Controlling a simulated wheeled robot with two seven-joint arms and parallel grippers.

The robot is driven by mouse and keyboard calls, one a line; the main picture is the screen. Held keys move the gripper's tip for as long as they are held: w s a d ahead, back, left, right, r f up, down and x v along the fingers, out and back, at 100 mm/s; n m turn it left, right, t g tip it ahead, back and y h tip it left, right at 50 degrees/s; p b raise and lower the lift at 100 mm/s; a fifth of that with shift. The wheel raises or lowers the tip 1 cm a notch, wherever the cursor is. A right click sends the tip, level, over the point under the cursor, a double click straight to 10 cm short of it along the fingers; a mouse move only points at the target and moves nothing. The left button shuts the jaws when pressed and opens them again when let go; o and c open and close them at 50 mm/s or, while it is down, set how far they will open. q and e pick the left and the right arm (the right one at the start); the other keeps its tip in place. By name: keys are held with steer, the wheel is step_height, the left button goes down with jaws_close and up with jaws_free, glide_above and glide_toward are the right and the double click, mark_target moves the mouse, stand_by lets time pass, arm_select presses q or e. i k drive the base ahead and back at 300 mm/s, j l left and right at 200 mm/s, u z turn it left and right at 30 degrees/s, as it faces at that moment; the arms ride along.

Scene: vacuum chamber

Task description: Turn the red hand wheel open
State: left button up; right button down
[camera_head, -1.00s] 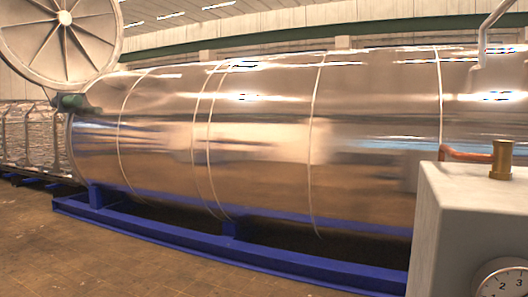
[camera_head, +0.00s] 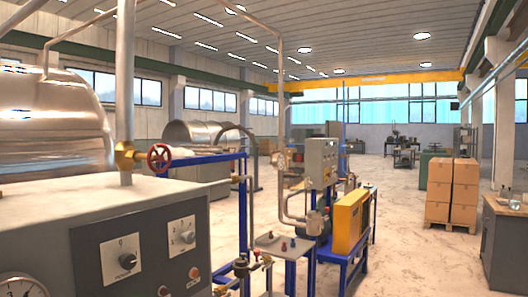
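The red hand wheel (camera_head: 159,157) is small and spoked. It sits on a brass valve (camera_head: 126,156) at the foot of a vertical grey pipe, just above the top of a grey control cabinet (camera_head: 60,200). It faces roughly toward me, left of the picture's middle. Whether the valve is open or closed cannot be told. Neither of my grippers shows in the head view, and nothing touches the wheel.
Stacked boxes (camera_head: 452,190) are farther right. Open floor (camera_head: 420,260) lies at the lower right.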

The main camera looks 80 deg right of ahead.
mark_target(158, 157)
steer(key=z, duration=2.3)
